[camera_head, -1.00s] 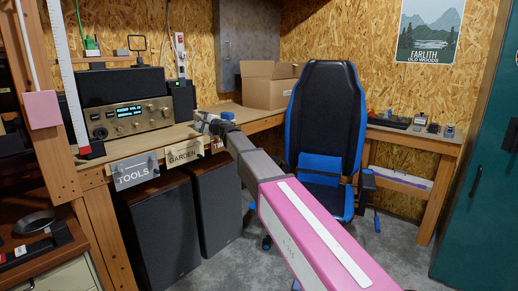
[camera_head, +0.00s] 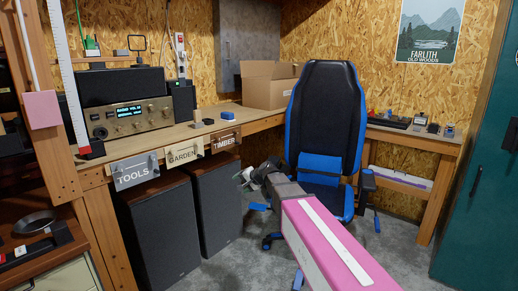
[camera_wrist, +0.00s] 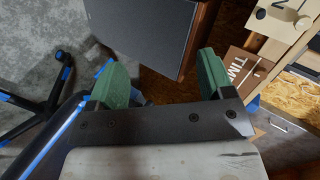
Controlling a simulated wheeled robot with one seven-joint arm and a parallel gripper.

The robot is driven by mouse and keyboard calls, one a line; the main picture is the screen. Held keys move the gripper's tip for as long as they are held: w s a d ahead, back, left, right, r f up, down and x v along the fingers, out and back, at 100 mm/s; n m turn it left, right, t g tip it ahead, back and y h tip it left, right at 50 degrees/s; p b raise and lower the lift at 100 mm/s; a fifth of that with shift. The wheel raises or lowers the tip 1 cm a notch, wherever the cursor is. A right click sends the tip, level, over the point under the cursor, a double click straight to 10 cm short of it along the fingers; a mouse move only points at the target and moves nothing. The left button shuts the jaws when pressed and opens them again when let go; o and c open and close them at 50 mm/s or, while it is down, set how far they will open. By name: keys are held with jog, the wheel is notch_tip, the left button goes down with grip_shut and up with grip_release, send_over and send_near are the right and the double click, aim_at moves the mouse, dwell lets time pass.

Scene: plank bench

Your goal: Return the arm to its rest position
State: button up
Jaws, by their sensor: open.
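My arm reaches out from the lower right in the head view. My gripper (camera_head: 246,176) is in front of the bench, below the drawer labelled TIMBER (camera_head: 225,139) and left of the chair (camera_head: 327,115). In the wrist view, my gripper's two green fingers (camera_wrist: 163,72) stand wide apart with nothing between them. Behind them are a dark speaker front and grey floor. The TIMBER drawer also shows at the right of the wrist view (camera_wrist: 244,70).
The plank bench (camera_head: 180,136) carries a receiver (camera_head: 130,117), a cardboard box (camera_head: 268,85), a small blue block (camera_head: 227,115) and a small upright cylinder (camera_head: 197,117). Two speakers (camera_head: 160,235) stand beneath. The blue and black chair is close to my arm's right side.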

jog(key=s+d+f+n+g+h, duration=0.2)
jog(key=s+d+f+g+h, duration=0.1)
jog(key=s+d+f, duration=0.6)
jog(key=s+d+f+n+g+h, duration=0.2)
jog(key=s+d+f+h, duration=0.4)
jog(key=s+d, duration=0.9)
notch_tip(320, 180, down, 4)
jog(key=d+g, duration=0.1)
jog(key=d, duration=0.1)
jog(key=shift+s+d+r, duration=0.25)
jog(key=shift+s+d, duration=0.1)
jog(key=shift+d, duration=0.05)
